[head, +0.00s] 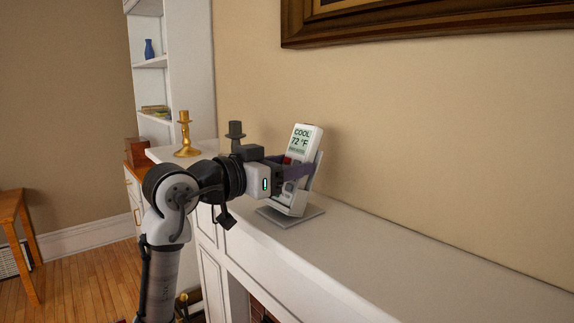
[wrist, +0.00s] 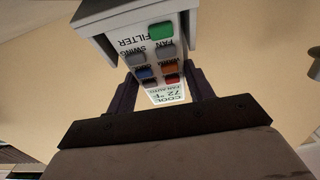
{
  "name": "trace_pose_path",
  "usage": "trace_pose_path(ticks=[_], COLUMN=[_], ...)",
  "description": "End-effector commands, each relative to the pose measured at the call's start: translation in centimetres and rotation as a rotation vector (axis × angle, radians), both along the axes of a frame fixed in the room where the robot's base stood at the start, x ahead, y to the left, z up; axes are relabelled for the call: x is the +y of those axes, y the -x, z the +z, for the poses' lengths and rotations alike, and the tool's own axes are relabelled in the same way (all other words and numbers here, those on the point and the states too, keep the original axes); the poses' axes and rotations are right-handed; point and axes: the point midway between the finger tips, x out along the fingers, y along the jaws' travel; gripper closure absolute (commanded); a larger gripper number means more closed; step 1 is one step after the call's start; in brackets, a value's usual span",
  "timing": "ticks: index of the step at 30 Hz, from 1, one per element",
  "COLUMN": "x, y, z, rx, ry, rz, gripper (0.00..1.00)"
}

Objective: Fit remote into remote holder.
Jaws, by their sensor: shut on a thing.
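The remote (head: 300,142) is white, with a display reading COOL 72 °F at its upper end. It stands nearly upright, leaning slightly back. The remote holder (head: 285,217) stands on the mantel, with a flat grey base and a tilted white back. My gripper (head: 293,172) is shut on the remote around its middle, one dark finger on each side. In the wrist view the remote (wrist: 152,52) appears upside down between the fingers (wrist: 160,90). Its lower end reaches into the holder's front pocket (wrist: 105,12); the pocket hides that end, so its depth cannot be told.
The white mantel (head: 400,250) runs clear to the right of the holder. A brass candlestick (head: 185,135) stands on its left end, and a dark candlestick (head: 236,135) stands behind my wrist. The wall is close behind, with a framed picture (head: 420,22) above.

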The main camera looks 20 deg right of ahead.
Motion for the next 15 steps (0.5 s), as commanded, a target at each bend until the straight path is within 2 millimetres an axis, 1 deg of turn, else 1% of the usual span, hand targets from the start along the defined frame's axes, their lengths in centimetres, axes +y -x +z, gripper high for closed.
trace_pose_path(ticks=[7,8,13,15], x=[-0.15,-0.15,-0.11,-0.09], y=[-0.01,-0.01,-0.01,-0.01], z=[-0.13,-0.13,-0.09,-0.07], rx=[0.002,0.002,0.002,0.002], ry=[-0.002,-0.002,-0.002,-0.002], rz=[-0.002,-0.002,-0.002,-0.001], gripper=[0.74,0.45,0.23,0.22])
